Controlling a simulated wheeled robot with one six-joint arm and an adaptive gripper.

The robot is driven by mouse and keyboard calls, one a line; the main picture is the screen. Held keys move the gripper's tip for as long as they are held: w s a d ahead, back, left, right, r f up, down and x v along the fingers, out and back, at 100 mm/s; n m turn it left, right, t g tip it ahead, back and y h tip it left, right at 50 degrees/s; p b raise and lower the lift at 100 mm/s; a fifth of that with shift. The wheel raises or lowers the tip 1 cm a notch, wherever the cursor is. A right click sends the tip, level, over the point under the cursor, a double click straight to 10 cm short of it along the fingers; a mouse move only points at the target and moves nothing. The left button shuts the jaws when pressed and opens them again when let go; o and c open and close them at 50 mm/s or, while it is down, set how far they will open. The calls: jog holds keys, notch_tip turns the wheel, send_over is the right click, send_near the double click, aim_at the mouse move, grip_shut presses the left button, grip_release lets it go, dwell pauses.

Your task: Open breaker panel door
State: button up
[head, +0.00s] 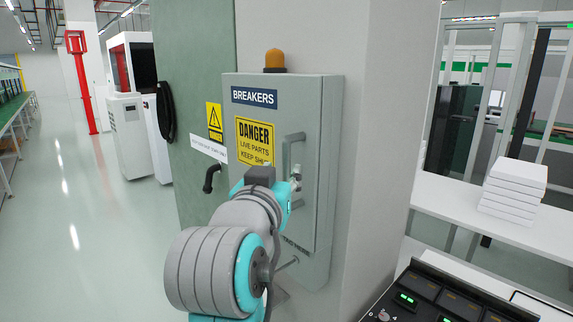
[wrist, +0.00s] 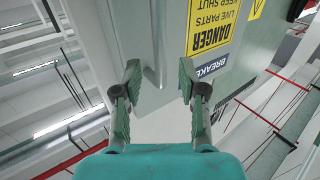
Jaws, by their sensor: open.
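The breaker panel (head: 313,105) is a grey wall box with a BREAKERS label and a yellow DANGER sign on its door; the door looks shut. Its grey bar handle (head: 287,150) stands upright on the right side of the door. My gripper (head: 295,184) is at the handle's lower part, and my arm hides some of the door. In the wrist view, the panel (wrist: 172,30) appears rotated. My gripper (wrist: 159,75) is open there, with a grey bar, likely the handle, reaching between the two fingertips. I cannot tell whether they touch it.
An orange beacon (head: 275,60) sits on top of the box. A black lever handle (head: 211,178) is on the green door to the left. A white table (head: 480,215) with stacked white boxes (head: 513,188) stands right. A control console (head: 440,295) is front right. Open floor lies left.

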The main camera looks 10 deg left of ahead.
aim_at(286, 166)
jog(key=shift+w+d, duration=0.2)
jog(key=shift+w, duration=2.35)
grip_shut()
